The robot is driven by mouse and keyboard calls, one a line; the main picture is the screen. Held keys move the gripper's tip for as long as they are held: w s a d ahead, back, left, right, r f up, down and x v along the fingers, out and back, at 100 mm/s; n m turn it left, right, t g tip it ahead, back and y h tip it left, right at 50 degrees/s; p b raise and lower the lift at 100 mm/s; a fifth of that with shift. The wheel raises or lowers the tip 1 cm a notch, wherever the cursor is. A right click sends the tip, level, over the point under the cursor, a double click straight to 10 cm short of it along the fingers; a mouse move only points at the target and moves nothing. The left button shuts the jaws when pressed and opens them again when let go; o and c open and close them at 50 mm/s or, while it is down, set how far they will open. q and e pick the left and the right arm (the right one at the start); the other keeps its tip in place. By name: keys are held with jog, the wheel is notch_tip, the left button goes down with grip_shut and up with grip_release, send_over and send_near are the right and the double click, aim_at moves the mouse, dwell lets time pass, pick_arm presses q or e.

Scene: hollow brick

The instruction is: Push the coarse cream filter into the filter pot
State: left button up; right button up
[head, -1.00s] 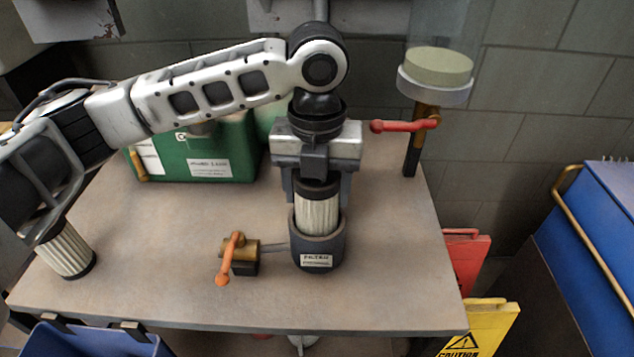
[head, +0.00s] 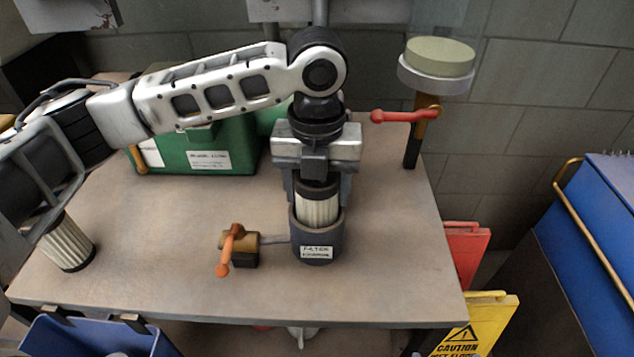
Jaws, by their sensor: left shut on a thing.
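The cream pleated filter (head: 318,208) with a dark top cap stands upright, its lower part inside the dark grey filter pot (head: 318,254), which carries a white label. My left gripper (head: 318,180) points down from above and is shut on the filter's top. The pot's rim hides the filter's lower end. A second cream pleated filter (head: 67,247) with a dark end cap stands at the table's left, partly hidden behind my left arm. My right gripper is not in view.
A valve with an orange handle (head: 229,250) joins the pot's left side by a pipe. A green box (head: 215,150) stands behind. A red lever (head: 403,116) sits on a post at the back right. The front of the table (head: 180,290) is clear.

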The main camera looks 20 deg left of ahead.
pick_arm(q)
jog(key=shift+f, duration=1)
jog(key=o, duration=1)
jog(key=shift+o, duration=0.9)
jog(key=shift+s+f, duration=0.1)
jog(key=shift+f, duration=0.05)
jog(key=shift+r, duration=0.2)
notch_tip(320, 180, up, 16)
jog(key=p, duration=0.1)
jog(key=shift+d, duration=0.1)
